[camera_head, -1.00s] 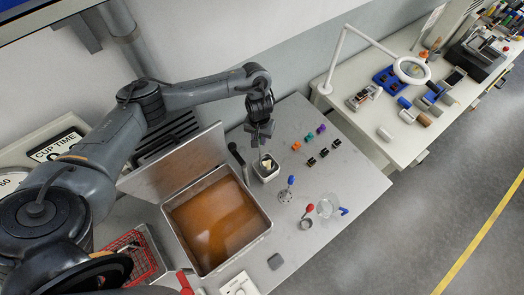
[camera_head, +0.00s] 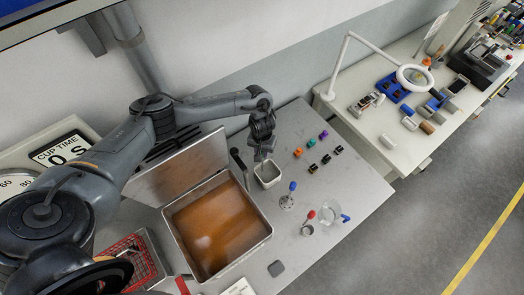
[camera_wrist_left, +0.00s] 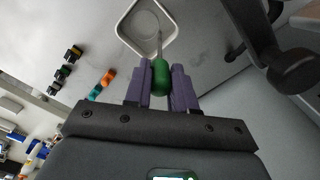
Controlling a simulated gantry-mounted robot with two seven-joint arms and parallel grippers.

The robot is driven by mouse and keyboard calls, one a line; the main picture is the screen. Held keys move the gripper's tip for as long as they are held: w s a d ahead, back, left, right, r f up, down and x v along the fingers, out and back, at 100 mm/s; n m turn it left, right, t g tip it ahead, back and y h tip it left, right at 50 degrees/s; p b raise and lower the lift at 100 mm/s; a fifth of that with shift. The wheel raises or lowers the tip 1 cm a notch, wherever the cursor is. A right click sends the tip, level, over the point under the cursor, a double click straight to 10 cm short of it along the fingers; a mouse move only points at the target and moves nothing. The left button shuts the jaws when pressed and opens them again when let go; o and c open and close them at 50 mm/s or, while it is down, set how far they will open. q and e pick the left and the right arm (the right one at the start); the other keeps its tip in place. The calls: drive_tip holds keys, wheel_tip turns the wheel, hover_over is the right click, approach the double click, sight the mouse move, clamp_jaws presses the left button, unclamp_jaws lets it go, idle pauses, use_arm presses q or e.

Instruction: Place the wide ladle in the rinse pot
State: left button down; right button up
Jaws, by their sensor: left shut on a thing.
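My left gripper (camera_head: 262,156) is shut on the green handle of a tool (camera_wrist_left: 160,76) with a thin metal shaft. The shaft reaches over or into a white square pot, the likely rinse pot (camera_head: 267,182), directly below. The pot also shows at the top of the left wrist view (camera_wrist_left: 124,32). I cannot make out the tool's head, nor tell whether it is the wide ladle. A blue-handled tool (camera_head: 291,188), a red-handled tool (camera_head: 309,218) and a clear round dish (camera_head: 330,211) with a blue handle beside it stand on the bench. My right gripper is not in view.
A large open metal tank of brown liquid (camera_head: 218,226) stands left of the pot. A black-handled item (camera_head: 238,160) is close to the pot's left. Several small coloured and black connectors (camera_head: 325,159) lie to the right. The bench's right front (camera_head: 360,190) is clear.

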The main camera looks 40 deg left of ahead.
use_arm(q)
drive_tip(key=c, duration=0.9)
unclamp_jaws()
drive_tip(key=shift+f, duration=0.1)
drive_tip(key=shift+c, duration=0.2)
wheel_tip(320, 180, up, 6)
drive_tip(key=shift+w+r, duration=0.1)
drive_tip(key=shift+r, duration=0.05)
wheel_tip(320, 180, up, 4)
drive_tip(key=shift+r+p, duration=0.2)
drive_tip(key=shift+p, duration=0.9)
drive_tip(key=shift+r+p, duration=0.3)
drive_tip(key=shift+r, duration=0.5)
